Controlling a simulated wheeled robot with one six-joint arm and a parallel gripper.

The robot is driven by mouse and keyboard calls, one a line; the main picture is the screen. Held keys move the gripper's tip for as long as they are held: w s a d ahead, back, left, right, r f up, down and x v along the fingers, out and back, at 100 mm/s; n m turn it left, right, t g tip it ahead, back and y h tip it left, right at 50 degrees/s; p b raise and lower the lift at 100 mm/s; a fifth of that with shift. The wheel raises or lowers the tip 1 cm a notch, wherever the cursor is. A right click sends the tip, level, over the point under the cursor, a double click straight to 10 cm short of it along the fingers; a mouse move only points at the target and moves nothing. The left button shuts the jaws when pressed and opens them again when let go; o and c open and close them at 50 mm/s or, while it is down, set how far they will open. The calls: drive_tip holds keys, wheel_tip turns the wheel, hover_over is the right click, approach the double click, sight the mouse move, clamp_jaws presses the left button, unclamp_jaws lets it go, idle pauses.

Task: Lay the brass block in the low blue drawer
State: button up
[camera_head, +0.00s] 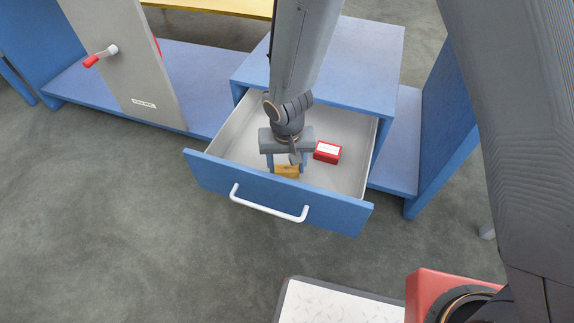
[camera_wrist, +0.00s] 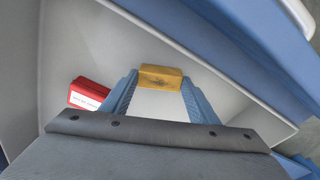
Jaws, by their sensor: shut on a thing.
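The low blue drawer (camera_head: 330,207) stands pulled open, with a white handle on its blue front and a pale inside. The brass block (camera_head: 287,171) is inside the drawer's outline, near the front panel. My gripper (camera_head: 287,165) reaches down into the drawer and is shut on the brass block. In the wrist view the brass block (camera_wrist: 161,77) sits between the tips of the two blue fingers. I cannot tell whether the block touches the drawer floor.
A red box with a white label (camera_head: 327,152) lies in the drawer, right of my gripper; it also shows in the wrist view (camera_wrist: 88,93). A grey panel with a red-handled crank (camera_head: 100,56) stands at the left. Bare drawer floor shows around the block.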

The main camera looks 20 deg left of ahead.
drive_tip(key=shift+f, duration=0.15)
drive_tip(key=o, duration=1.3)
wheel_tip(320, 180, up, 12)
drive_tip(key=s+p, duration=0.2)
drive_tip(key=p, duration=0.3)
drive_tip(key=s+d+r+n, duration=0.1)
drive_tip(key=s+d+r, duration=0.2)
drive_tip(key=s+r, duration=0.1)
drive_tip(key=s+d+r+n+g, duration=0.1)
drive_tip(key=s+d+r, duration=0.3)
drive_tip(key=s+r, duration=0.1)
drive_tip(key=s+d+r+n, duration=0.1)
drive_tip(key=s+d+r, duration=0.3)
drive_tip(key=r, duration=0.1)
drive_tip(key=shift+s+d+r, duration=0.1)
drive_tip(key=shift+s+d, duration=0.05)
drive_tip(key=shift+s, duration=0.1)
